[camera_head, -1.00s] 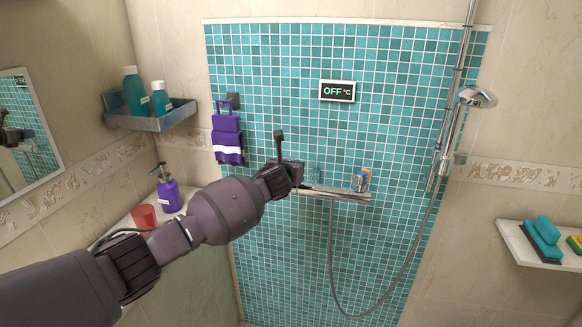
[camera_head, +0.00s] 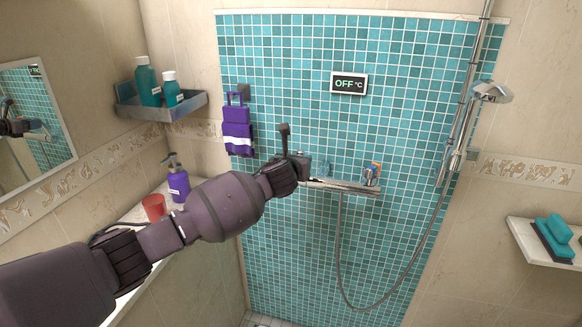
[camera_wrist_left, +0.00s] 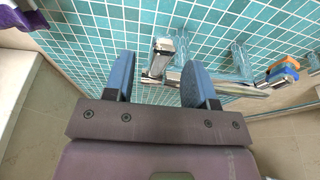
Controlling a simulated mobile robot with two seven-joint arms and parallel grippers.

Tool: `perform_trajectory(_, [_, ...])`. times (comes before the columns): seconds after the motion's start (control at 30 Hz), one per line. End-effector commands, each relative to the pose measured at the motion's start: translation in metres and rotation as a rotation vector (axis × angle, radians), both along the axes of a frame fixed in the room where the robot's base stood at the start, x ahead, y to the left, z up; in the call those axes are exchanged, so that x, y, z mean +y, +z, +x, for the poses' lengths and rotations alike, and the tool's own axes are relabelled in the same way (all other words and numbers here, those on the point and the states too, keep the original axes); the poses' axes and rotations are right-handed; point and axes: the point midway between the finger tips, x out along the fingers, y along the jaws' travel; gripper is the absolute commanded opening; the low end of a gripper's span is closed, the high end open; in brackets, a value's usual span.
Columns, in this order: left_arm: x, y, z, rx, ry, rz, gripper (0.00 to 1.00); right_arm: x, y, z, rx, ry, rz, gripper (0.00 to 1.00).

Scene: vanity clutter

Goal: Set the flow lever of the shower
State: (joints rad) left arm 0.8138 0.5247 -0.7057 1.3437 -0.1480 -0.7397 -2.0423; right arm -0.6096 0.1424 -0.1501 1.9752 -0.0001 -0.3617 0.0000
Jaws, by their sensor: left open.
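The chrome shower mixer bar (camera_head: 345,187) is fixed to the teal tiled wall, its left end hidden behind my left gripper (camera_head: 302,165). In the left wrist view, my left gripper (camera_wrist_left: 158,75) is open, with its two blue fingers spread. A chrome lever (camera_wrist_left: 164,52) at the left end of the bar shows between the fingertips; I cannot tell whether they touch it. An orange and blue marked knob (camera_head: 373,172) sits at the bar's right end and also shows in the wrist view (camera_wrist_left: 284,68). The wall display (camera_head: 349,83) reads OFF °C. My right gripper is out of view.
A hose (camera_head: 345,265) hangs below the bar, and the hand shower (camera_head: 491,91) is on a rail at right. A purple cloth (camera_head: 238,132) hangs at left. A corner shelf (camera_head: 190,106) holds bottles; a purple pump bottle (camera_head: 178,181) and red cup (camera_head: 154,207) stand below.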

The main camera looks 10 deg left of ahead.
Motion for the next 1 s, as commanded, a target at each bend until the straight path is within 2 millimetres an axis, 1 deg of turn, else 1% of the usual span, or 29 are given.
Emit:
perform_trajectory(0.03, [0.001,0.001,-0.007,0.0,0.0,0.001,0.51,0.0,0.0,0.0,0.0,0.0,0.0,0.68])
perform_trajectory(0.3, [0.002,0.01,-0.04,0.0,-0.001,0.001,0.51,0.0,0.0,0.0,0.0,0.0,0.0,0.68])
perform_trajectory(0.5, [0.003,0.015,-0.06,0.0,0.0,0.001,0.51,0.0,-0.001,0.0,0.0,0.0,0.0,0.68])
perform_trajectory(0.7, [0.002,0.017,-0.068,0.001,0.0,0.0,0.51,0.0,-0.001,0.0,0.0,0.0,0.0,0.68])
perform_trajectory(1.0, [0.002,0.017,-0.069,0.001,0.001,0.0,0.51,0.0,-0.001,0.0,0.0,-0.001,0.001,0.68])
